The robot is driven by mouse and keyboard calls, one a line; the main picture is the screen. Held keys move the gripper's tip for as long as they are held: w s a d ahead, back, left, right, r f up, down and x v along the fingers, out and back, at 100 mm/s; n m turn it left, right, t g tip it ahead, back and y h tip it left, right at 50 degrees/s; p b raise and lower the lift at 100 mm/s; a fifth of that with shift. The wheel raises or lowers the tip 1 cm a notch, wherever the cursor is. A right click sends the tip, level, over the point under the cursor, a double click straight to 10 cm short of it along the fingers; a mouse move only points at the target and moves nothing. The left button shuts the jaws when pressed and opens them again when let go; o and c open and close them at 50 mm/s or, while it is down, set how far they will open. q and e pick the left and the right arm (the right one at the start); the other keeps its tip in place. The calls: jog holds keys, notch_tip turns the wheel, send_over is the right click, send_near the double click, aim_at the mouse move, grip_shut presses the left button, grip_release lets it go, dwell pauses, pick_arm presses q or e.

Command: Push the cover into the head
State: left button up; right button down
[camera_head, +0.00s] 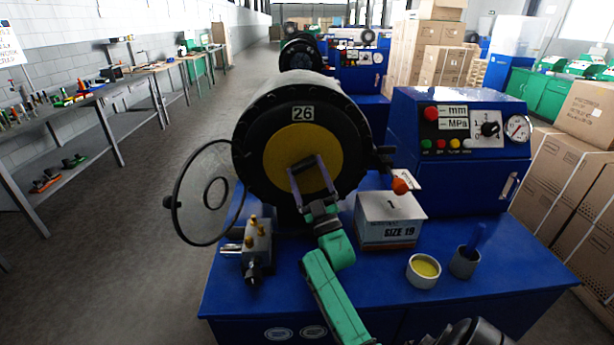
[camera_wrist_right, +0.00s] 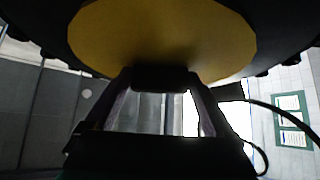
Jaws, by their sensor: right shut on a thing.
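The head (camera_head: 252,125) is a thick black cylinder marked 26, facing me above the blue bench. The cover (camera_head: 290,145), a flat yellow disc, fills the round middle of its front face; I cannot tell how deep it sits. The cover also fills the top of the right wrist view (camera_wrist_right: 160,35). My right gripper (camera_head: 308,164) is in front of the lower middle of the cover, its fingers reaching up to it. My left gripper is not in view.
A brass-fitted metal block (camera_head: 257,245), a SIZE 19 box (camera_head: 388,225), a white cup (camera_head: 423,272) and a grey cup (camera_head: 465,263) stand on the bench. A blue control box (camera_head: 460,180) stands at right.

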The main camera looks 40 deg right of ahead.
jog(key=shift+r, duration=0.1)
grip_release()
jog(key=shift+w+d, duration=0.1)
jog(key=b+v, duration=0.5)
jog(key=v, duration=0.9)
jog(key=shift+s, duration=0.2)
jog(key=shift+f, duration=0.2)
